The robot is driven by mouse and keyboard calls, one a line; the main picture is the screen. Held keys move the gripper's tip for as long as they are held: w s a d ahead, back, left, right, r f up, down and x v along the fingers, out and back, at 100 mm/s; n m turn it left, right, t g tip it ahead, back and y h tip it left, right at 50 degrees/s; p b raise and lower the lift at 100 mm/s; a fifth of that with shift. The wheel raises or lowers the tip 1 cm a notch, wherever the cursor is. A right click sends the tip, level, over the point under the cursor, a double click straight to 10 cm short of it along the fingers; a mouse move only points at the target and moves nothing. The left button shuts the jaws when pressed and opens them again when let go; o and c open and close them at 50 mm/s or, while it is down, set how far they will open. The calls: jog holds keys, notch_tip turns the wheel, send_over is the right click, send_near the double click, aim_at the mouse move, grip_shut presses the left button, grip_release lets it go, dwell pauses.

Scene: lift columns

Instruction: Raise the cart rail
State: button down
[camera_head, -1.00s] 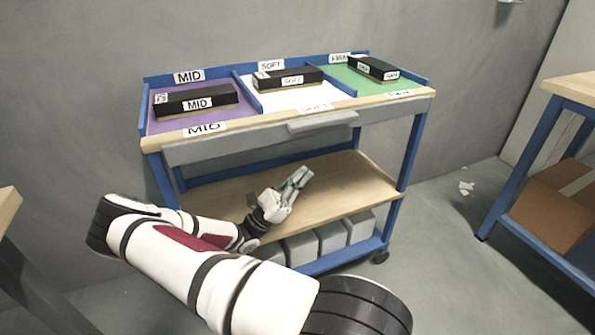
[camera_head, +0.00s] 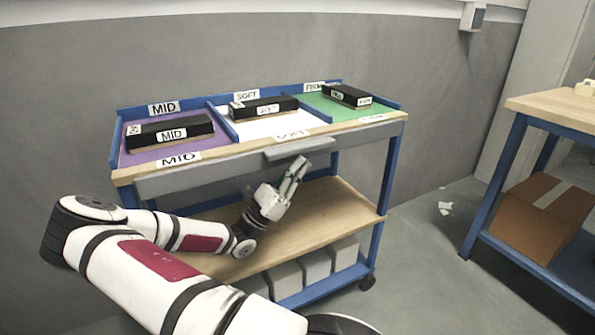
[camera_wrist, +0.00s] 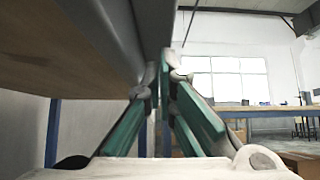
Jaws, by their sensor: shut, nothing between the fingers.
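The cart rail appears to be the long grey bar (camera_head: 210,172) along the cart's front, just under the wooden edge of the top. A lighter grey lip (camera_head: 298,149) sticks out from its middle. My gripper (camera_head: 300,163) is shut and empty, pointing up with its fingertips just below the lip. In the wrist view the green-padded fingers of my gripper (camera_wrist: 165,70) converge beneath a dark grey part (camera_wrist: 152,22). I cannot tell whether the tips touch it.
The cart top holds black blocks on a purple MID bay (camera_head: 185,152), a white SOFT bay (camera_head: 265,127) and a green bay (camera_head: 345,108). A wooden lower shelf (camera_head: 335,208) lies beneath. Another bench (camera_head: 555,110) with a cardboard box (camera_head: 540,215) stands at right.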

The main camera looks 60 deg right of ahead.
aim_at(295, 147)
notch_tip(295, 147, up, 6)
jog(key=p, duration=0.6)
jog(key=shift+w+p, duration=0.1)
jog(key=shift+p, duration=0.25)
jog(key=s+d+f+b+v, duration=0.1)
jog(key=f+v, duration=0.1)
jog(key=v, duration=1.1)
jog(key=shift+s+d+f, duration=0.15)
jog(key=shift+d+f, duration=0.05)
jog(key=shift+d, duration=0.15)
